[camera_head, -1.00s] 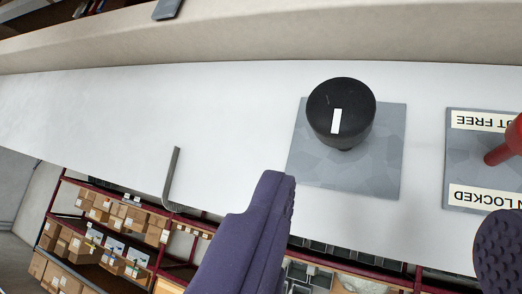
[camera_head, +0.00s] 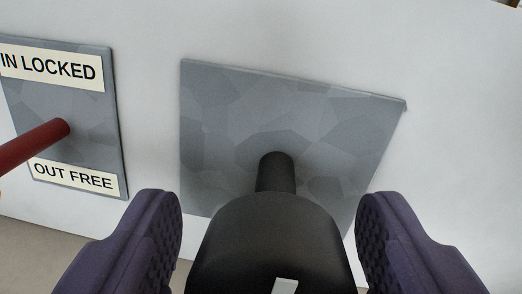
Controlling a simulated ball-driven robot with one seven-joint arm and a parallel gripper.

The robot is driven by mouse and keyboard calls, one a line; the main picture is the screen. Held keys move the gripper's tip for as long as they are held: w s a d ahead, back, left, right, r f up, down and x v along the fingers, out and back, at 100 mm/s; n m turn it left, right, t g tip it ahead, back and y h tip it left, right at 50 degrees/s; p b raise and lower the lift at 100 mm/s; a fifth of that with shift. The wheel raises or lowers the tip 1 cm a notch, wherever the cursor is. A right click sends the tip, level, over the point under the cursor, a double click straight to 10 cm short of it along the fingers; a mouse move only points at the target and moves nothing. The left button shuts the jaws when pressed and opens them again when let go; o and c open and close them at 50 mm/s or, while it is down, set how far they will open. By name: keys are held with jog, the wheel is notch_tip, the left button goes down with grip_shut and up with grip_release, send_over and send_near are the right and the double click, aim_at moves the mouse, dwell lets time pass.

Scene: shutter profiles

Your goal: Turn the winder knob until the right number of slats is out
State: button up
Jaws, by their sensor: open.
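The black winder knob (camera_head: 262,232) stands out from a grey metal plate (camera_head: 300,120) on a short black shaft. A white mark shows on the knob's face at the bottom edge of the view. My gripper (camera_head: 268,225) is open, with one purple finger on each side of the knob. A gap shows between each finger and the knob. The near part of the knob is cut off by the frame. No slats are in view.
To the left, a second grey plate (camera_head: 75,145) carries a red lever (camera_head: 30,145) and labels reading "IN LOCKED" and "OUT FREE". The lever's outer end is cut off. White panel (camera_head: 450,140) surrounds both plates.

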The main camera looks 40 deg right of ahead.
jog(key=shift+x, duration=0.85)
jog(key=c, duration=1)
jog(key=shift+r+p, duration=0.15)
jog(key=shift+p, duration=0.3)
